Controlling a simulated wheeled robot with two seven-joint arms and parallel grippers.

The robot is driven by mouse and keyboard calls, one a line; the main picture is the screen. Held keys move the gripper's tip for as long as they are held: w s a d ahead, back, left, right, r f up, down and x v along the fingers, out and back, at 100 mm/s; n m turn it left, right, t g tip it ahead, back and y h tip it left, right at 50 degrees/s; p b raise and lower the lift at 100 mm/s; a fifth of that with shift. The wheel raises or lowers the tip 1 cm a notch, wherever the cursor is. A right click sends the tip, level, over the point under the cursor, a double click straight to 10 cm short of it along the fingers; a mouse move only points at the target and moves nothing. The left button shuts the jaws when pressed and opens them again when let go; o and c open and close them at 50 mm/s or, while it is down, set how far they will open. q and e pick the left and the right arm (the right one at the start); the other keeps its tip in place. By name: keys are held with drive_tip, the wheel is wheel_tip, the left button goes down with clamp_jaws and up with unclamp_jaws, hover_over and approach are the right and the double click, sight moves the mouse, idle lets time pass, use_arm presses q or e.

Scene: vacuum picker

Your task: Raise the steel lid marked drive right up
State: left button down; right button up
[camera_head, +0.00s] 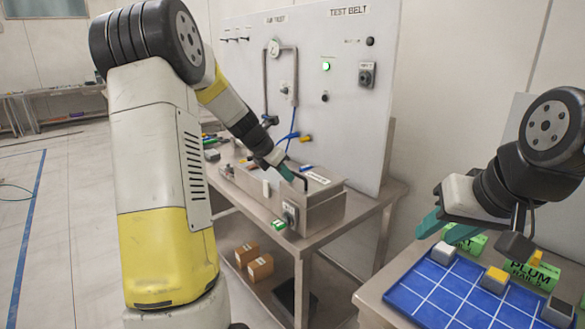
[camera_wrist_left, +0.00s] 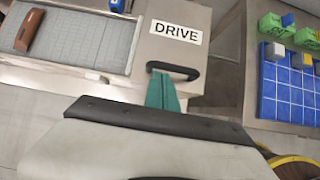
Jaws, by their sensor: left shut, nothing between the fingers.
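The steel lid (camera_wrist_left: 212,52) carries a white DRIVE label (camera_wrist_left: 175,31) and a black bar handle (camera_wrist_left: 172,70) near its front edge. In the head view the lid (camera_head: 326,185) lies flat on top of a steel box (camera_head: 318,212) on the bench. My left gripper (camera_wrist_left: 163,92) has its teal fingers together, with the tips at the front side of the handle. Whether they touch it or reach under it cannot be told. In the head view my left gripper (camera_head: 284,170) is over the box. My right gripper (camera_head: 430,222) hangs above the blue grid's left end; its finger gap is unclear.
A grey recessed surface (camera_wrist_left: 75,38) with a brown piece (camera_wrist_left: 30,30) lies left of the lid. The TEST BELT panel (camera_head: 340,90) stands behind the box.

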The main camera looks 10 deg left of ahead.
use_arm(q)
drive_tip(key=shift+w+d+f, duration=0.15)
drive_tip(key=shift+w+f, duration=0.05)
drive_tip(key=shift+f, duration=0.1)
drive_tip(key=shift+r, duration=0.1)
